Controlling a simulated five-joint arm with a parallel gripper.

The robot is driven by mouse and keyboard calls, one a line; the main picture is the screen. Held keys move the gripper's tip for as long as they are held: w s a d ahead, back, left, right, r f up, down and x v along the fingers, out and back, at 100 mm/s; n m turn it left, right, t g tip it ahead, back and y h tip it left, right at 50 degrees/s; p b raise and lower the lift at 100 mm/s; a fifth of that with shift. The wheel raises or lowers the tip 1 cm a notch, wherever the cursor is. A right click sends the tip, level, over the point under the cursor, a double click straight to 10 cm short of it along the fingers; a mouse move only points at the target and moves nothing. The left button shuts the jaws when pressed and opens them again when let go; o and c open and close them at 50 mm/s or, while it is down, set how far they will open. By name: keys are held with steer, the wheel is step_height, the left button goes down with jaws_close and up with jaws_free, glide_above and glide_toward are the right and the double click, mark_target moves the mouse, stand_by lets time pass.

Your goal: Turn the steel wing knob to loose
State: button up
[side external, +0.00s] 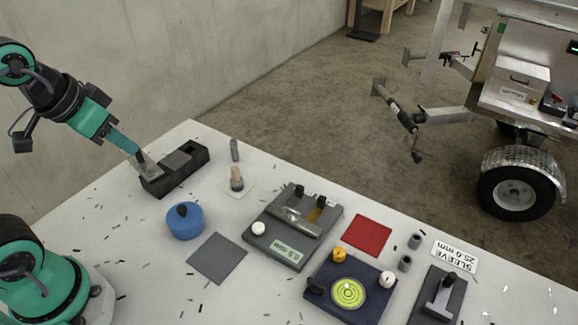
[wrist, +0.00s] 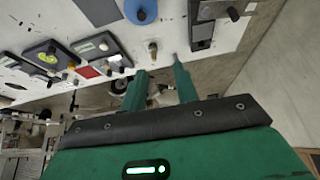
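A grey fixture (side external: 270,243) with a small numeric display stands near the middle of the table. A silver winged part (side external: 303,222) on it looks like the steel wing knob, but its exact setting is too small to read. The fixture also shows small at the left in the wrist view (wrist: 86,50). My gripper (side external: 141,158) is at the table's far left, beside the end of a long black block (side external: 188,170), well away from the fixture. In the wrist view, my two green fingers (wrist: 157,72) stand apart with nothing seen between them.
A blue round container (side external: 186,224), a wooden-handled tool (side external: 237,179), a grey mat (side external: 217,259) and a red mat (side external: 367,235) lie nearby. A dark plate with a yellow-green level (side external: 348,292) stands in front right. Small dark bits are scattered about.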

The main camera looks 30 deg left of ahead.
steer(key=w+d+m+g, duration=0.2)
steer(key=w+d+m, duration=0.25)
steer(key=w, duration=0.25)
steer(key=m+g, duration=0.4)
steer(key=m, duration=0.9)
glide_above(293, 210)
step_height(293, 210, down, 12)
steer(key=shift+a+f, duration=0.1)
steer(key=shift+a, duration=0.05)
steer(key=shift+d+f, duration=0.1)
steer(key=shift+d, duration=0.1)
steer(key=shift+f, duration=3.9)
steer(key=shift+c, duration=0.2)
jaws_close()
